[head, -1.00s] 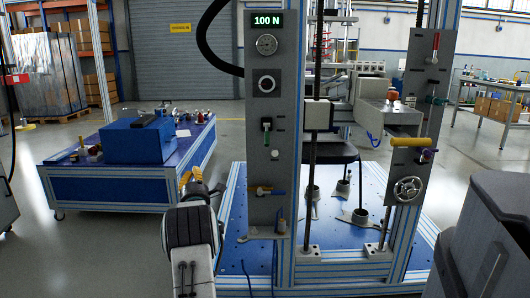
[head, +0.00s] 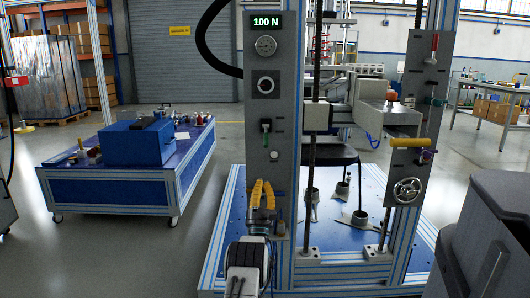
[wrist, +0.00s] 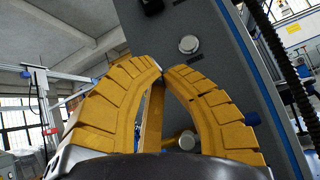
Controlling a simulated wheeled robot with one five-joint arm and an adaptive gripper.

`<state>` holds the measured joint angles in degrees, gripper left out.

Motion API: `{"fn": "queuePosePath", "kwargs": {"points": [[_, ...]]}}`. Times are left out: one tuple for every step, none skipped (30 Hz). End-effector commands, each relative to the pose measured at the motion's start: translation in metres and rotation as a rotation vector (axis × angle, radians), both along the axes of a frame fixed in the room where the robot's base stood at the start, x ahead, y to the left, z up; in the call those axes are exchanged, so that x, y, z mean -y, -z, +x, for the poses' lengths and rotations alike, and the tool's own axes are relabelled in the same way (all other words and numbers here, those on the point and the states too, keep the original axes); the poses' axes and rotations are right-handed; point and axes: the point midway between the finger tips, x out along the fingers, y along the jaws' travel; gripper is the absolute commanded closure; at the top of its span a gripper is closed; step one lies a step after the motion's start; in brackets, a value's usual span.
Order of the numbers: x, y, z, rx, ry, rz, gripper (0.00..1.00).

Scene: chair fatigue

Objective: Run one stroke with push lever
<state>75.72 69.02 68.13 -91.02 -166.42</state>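The left grey panel (head: 259,225) carries a small lever low down, yellow on the left with a blue end (head: 281,193). My gripper (head: 263,182) is in front of this lever in the head view and hides most of it. A blue tip (wrist: 251,118) shows right of the fingers. I cannot tell whether the fingers touch the lever.
The right panel has a yellow handle (head: 408,142) and a handwheel (head: 407,190). A blue cart (head: 110,188) stands left; a dark bin (head: 490,230) stands front right.

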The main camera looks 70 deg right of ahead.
Motion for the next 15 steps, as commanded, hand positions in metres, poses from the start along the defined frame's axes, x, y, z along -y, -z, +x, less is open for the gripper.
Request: {"fn": "queuePosePath", "kwargs": {"points": [[0.0,0.0,0.0,0.0,-0.001,0.001,1.0],[0.0,0.0,0.0,0.0,-0.001,0.001,1.0],[0.0,0.0,0.0,0.0,-0.001,0.001,1.0],[0.0,0.0,0.001,0.001,-0.002,0.001,1.0],[0.0,0.0,0.001,0.001,-0.002,0.001,1.0],[0.001,-0.001,0.001,0.0,-0.002,0.001,1.0],[0.001,-0.001,0.001,0.001,-0.002,0.0,1.0],[0.002,-0.002,0.001,0.001,-0.002,0.0,1.0],[0.003,-0.003,0.002,0.001,-0.002,-0.001,1.0],[0.005,-0.004,0.002,0.002,-0.003,-0.001,1.0],[0.006,-0.006,0.002,0.002,-0.003,-0.001,1.0],[0.009,-0.008,0.003,0.002,-0.002,-0.002,1.0],[0.011,-0.01,0.004,0.002,-0.002,-0.002,1.0],[0.013,-0.012,0.004,0.002,-0.003,-0.002,1.0],[0.016,-0.015,0.005,0.002,-0.002,-0.002,1.0]]}}
